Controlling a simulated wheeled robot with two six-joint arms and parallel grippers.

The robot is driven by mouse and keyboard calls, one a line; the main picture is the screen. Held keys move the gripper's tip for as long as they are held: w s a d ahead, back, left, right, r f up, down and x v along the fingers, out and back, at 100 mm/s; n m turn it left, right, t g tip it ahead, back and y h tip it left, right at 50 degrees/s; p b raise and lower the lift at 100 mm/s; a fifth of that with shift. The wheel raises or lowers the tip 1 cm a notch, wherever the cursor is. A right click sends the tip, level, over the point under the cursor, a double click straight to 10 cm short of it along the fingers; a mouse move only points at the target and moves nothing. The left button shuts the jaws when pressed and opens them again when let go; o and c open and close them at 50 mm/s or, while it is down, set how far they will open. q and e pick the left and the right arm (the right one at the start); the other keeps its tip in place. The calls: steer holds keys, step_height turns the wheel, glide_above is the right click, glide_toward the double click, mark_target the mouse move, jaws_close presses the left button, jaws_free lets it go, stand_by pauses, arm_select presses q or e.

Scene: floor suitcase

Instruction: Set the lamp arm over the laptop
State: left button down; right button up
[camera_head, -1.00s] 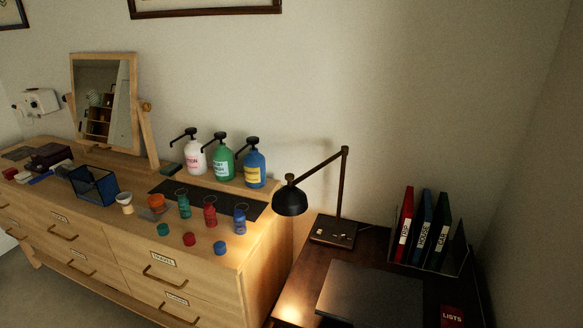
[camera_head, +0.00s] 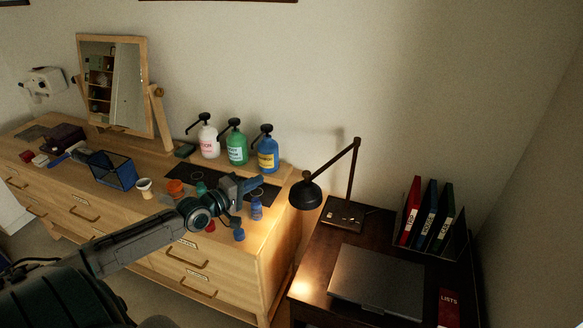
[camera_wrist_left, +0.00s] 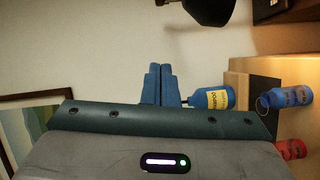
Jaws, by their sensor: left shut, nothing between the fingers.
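The black desk lamp stands on the dark side table, its base (camera_head: 345,215) at the back. Its jointed lamp arm (camera_head: 336,157) reaches left, and the lamp head (camera_head: 306,195) hangs near the dresser's right end, left of the laptop. The closed grey laptop (camera_head: 377,280) lies on the table. My left gripper (camera_head: 246,184) is above the dresser's right part, left of the lamp head and apart from it. Its blue fingers (camera_wrist_left: 160,84) are together and empty in the left wrist view, with the lamp head (camera_wrist_left: 205,8) at the top. My right gripper does not show.
Pump bottles (camera_head: 237,147) stand behind my gripper on the wooden dresser (camera_head: 275,225); small bottles and caps are around it. Binders (camera_head: 427,215) stand in a rack at the table's right. A red booklet (camera_head: 449,306) lies right of the laptop.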

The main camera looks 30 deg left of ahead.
arm_select(q)
steer(key=b, duration=0.9)
glide_above(292, 190)
steer(key=shift+a+f, duration=0.1)
steer(key=shift+a, duration=0.3)
steer(key=shift+s+d+p, duration=0.1)
steer(key=shift+d+p, duration=0.2)
steer(key=shift+d, duration=0.2)
steer(key=shift+f, duration=0.1)
